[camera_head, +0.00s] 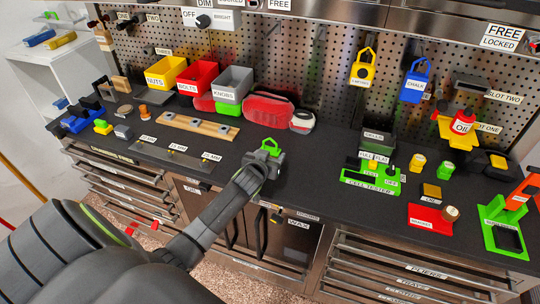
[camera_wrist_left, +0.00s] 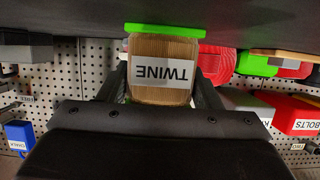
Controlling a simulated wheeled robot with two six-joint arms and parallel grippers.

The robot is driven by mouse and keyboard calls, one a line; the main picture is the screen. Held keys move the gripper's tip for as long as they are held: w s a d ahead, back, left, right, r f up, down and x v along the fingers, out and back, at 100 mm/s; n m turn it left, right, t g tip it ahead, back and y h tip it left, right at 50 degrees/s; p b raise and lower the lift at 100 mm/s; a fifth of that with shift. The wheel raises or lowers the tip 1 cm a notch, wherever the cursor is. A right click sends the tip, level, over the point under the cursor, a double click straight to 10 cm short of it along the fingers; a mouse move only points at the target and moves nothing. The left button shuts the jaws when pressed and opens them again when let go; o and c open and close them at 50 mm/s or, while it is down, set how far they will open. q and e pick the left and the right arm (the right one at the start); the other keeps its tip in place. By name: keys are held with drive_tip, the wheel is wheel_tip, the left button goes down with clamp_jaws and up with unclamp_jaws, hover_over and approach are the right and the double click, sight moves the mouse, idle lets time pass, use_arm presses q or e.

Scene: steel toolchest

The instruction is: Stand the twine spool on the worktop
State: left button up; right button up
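The twine spool (camera_wrist_left: 163,88) is a wood-coloured block with a white TWINE label and a green flange. It is between the two fingers of my left gripper (camera_wrist_left: 163,95) in the left wrist view, and they lie close along its sides. In that view the label and the scene are both upside down, so the spool looks upright, green flange low. In the head view my left gripper (camera_head: 268,152) is over the worktop (camera_head: 320,170) near its front middle, with green parts of the spool (camera_head: 273,147) showing. I cannot tell whether the flange touches the worktop. My right gripper is not in view.
A red case (camera_head: 268,108) and yellow, red and grey bins stand behind the gripper. A wooden strip (camera_head: 198,126) lies to the left. The green cell tester (camera_head: 372,180) is to the right. Bare worktop lies between the gripper and the tester.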

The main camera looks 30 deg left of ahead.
use_arm(q)
drive_tip(key=o, duration=0.5)
drive_tip(key=shift+c, duration=0.2)
drive_tip(key=shift+r, duration=0.15)
drive_tip(key=b+v, duration=0.1)
drive_tip(key=v, duration=1.1)
